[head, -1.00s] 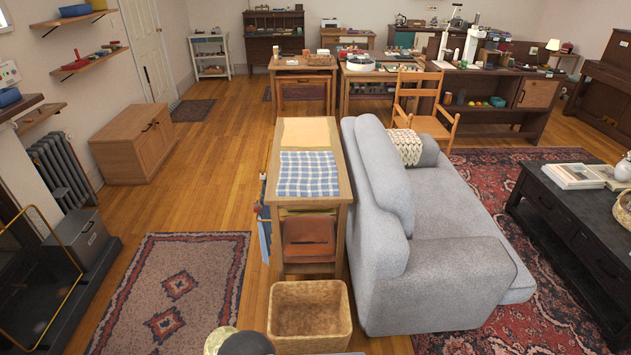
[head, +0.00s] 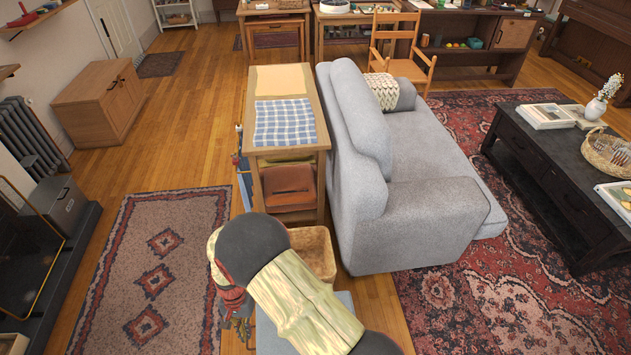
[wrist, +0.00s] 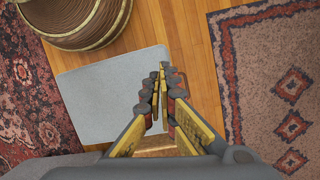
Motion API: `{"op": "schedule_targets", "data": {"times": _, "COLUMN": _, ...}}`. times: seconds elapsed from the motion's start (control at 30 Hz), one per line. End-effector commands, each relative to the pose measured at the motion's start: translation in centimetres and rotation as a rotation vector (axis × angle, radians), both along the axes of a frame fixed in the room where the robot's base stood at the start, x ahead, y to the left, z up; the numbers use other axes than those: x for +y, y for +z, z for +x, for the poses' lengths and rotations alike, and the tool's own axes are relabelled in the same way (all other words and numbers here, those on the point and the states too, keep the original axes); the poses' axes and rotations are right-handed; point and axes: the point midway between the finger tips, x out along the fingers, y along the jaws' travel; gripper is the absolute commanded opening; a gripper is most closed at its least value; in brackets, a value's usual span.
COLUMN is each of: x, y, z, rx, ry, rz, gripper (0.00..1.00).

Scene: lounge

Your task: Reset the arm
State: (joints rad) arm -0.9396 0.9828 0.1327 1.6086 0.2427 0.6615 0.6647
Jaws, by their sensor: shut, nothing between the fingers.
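My arm is raised in front of the head camera, its pale yellow and dark grey links crossing the bottom middle of the head view. My gripper (wrist: 161,70) points down in the wrist view, its two yellow and dark fingers closed together at the tips with nothing between them. In the head view my gripper (head: 238,328) hangs low beside the arm and is partly hidden. The floor shows below it.
A wicker basket (head: 318,252) stands just beyond my arm, partly hidden by it. A narrow wooden table (head: 319,139) with a checked cloth (head: 284,122) and a grey sofa (head: 425,222) stand ahead. A patterned rug (head: 135,255) lies on open floor at left.

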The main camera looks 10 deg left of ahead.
Motion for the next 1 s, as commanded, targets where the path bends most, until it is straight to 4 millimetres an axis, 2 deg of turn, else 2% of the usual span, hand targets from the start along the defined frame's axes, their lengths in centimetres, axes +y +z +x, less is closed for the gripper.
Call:
{"op": "schedule_targets", "data": {"times": 0.03, "x": -1.1, "y": 2.8, "z": 1.0, "rx": 0.001, "ry": 0.034, "rz": 0.015, "gripper": 0.00}}
{"op": "schedule_targets", "data": {"times": 0.1, "x": -2.8, "y": 6.1, "z": 2.0, "rx": 0.002, "ry": 0.090, "rz": 0.031, "gripper": 0.00}}
{"op": "schedule_targets", "data": {"times": 0.3, "x": -8.0, "y": 14.9, "z": 4.3, "rx": -0.010, "ry": 0.213, "rz": 0.080, "gripper": 0.00}}
{"op": "schedule_targets", "data": {"times": 0.5, "x": -13.9, "y": 22.7, "z": 5.5, "rx": -0.042, "ry": 0.296, "rz": 0.120, "gripper": 0.00}}
{"op": "schedule_targets", "data": {"times": 0.7, "x": -20.2, "y": 29.5, "z": 5.6, "rx": -0.095, "ry": 0.342, "rz": 0.149, "gripper": 0.00}}
{"op": "schedule_targets", "data": {"times": 1.0, "x": -29.3, "y": 37.4, "z": 3.7, "rx": -0.209, "ry": 0.341, "rz": 0.168, "gripper": 0.00}}
